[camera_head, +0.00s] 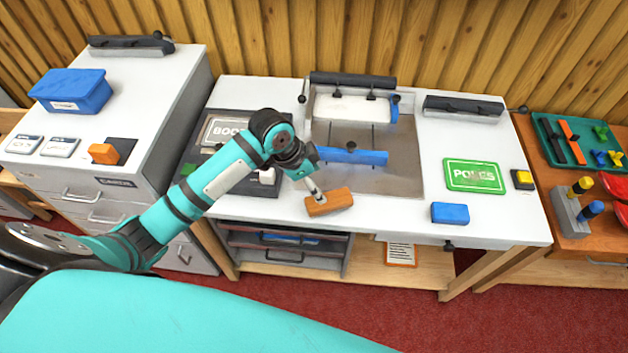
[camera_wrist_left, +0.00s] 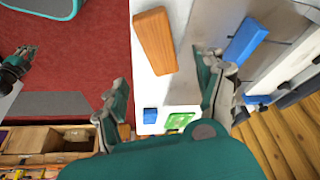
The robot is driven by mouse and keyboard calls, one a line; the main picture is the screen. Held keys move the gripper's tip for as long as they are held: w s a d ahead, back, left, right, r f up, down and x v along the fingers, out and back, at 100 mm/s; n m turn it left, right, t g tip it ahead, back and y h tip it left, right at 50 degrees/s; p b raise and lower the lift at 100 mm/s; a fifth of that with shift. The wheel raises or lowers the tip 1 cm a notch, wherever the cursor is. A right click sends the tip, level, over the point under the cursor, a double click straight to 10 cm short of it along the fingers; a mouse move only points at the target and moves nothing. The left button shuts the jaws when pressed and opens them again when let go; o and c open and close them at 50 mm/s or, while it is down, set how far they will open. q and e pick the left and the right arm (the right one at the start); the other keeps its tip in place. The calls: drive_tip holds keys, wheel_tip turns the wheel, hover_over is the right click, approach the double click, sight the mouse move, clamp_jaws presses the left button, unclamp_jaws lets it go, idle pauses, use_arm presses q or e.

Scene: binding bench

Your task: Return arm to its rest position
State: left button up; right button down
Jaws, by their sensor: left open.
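My left arm reaches in from the left in the head view, with its left gripper (camera_head: 310,180) low over the front of the white bench. The left gripper is open; in the left wrist view its two fingers (camera_wrist_left: 165,92) stand wide apart with nothing between their tips. An orange-brown wooden block (camera_head: 330,202) lies on the bench just in front of the fingertips, and also shows in the left wrist view (camera_wrist_left: 154,42). I cannot tell whether a finger touches it. A dark gripper, seemingly my right one (camera_wrist_left: 14,66), shows small at the left edge of the left wrist view; its jaws are unclear.
A metal plate with a blue bar (camera_head: 352,155) lies behind the block. A blue block (camera_head: 450,213) and a green sign (camera_head: 474,176) lie to the right. A black board (camera_head: 222,132) sits partly behind my arm.

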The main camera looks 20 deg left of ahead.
idle(0.5)
use_arm(q)
drive_tip(key=s+d+f+n, duration=0.1)
drive_tip(key=s, duration=0.4)
drive_tip(key=s+d+f+n, duration=0.2)
drive_tip(key=s, duration=0.4)
drive_tip(key=s+a+r+n+y, duration=0.25)
drive_tip(key=s+a+n, duration=0.25)
drive_tip(key=s, duration=0.6)
wheel_tip(320, 180, down, 30)
drive_tip(key=s+b, duration=0.3)
drive_tip(key=s+a+f+g, duration=0.1)
drive_tip(key=s+f, duration=0.7)
drive_tip(key=s+a+f+b, duration=0.1)
drive_tip(key=s+a+f, duration=0.1)
drive_tip(key=s+f, duration=0.5)
wheel_tip(320, 180, down, 2)
drive_tip(key=shift+s+a+f+g+y, duration=0.1)
drive_tip(key=shift+s+a+g+y, duration=0.15)
drive_tip(key=shift+s+g+y, duration=0.2)
